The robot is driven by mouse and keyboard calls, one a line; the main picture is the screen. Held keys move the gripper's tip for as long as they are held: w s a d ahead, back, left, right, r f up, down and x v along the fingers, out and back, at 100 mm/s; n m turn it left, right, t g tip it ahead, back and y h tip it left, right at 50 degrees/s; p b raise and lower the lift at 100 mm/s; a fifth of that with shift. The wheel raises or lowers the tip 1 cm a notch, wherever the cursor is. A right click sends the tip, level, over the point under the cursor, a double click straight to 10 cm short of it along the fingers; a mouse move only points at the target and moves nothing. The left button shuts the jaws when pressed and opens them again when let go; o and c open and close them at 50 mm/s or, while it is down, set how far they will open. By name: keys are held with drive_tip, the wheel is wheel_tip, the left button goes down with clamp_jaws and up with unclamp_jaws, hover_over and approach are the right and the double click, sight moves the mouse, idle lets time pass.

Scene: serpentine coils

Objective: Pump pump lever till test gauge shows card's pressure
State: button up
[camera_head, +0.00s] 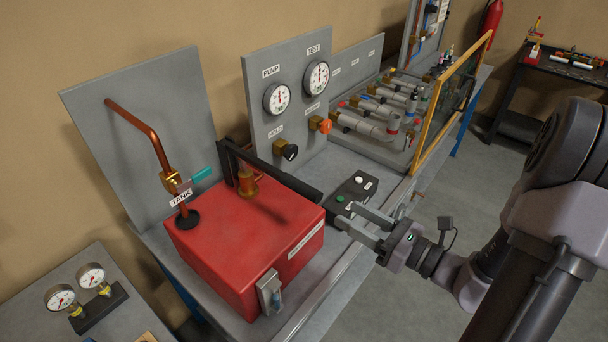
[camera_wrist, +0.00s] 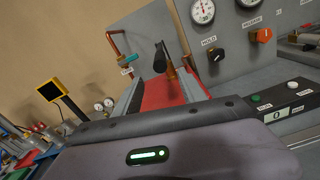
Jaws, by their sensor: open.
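The pump is a red tank (camera_head: 255,230) with a brass piston (camera_head: 247,181) on top. Its black pump lever (camera_head: 285,180) runs from the bracket at the back toward the front right, sloping down. The lever also shows end-on in the wrist view (camera_wrist: 160,56). The test gauge (camera_head: 316,77) is the right one on the grey panel; the pump gauge (camera_head: 277,98) is the left one. Their readings are too small to tell. My gripper (camera_head: 355,221) is open and empty, in front of the lever's end and apart from it. I cannot make out the card.
A black control box (camera_head: 350,197) with a green and a white button stands by my fingers. The hold knob (camera_head: 290,152) is black, the release knob (camera_head: 325,126) orange. A yellow-framed guard (camera_head: 450,100) stands at the right. Loose gauges (camera_head: 91,276) sit at lower left.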

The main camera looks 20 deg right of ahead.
sight(301, 187)
drive_tip(key=x, duration=1.4)
drive_tip(key=shift+w+a, duration=0.15)
drive_tip(key=shift+f, duration=0.1)
clamp_jaws()
idle(0.5)
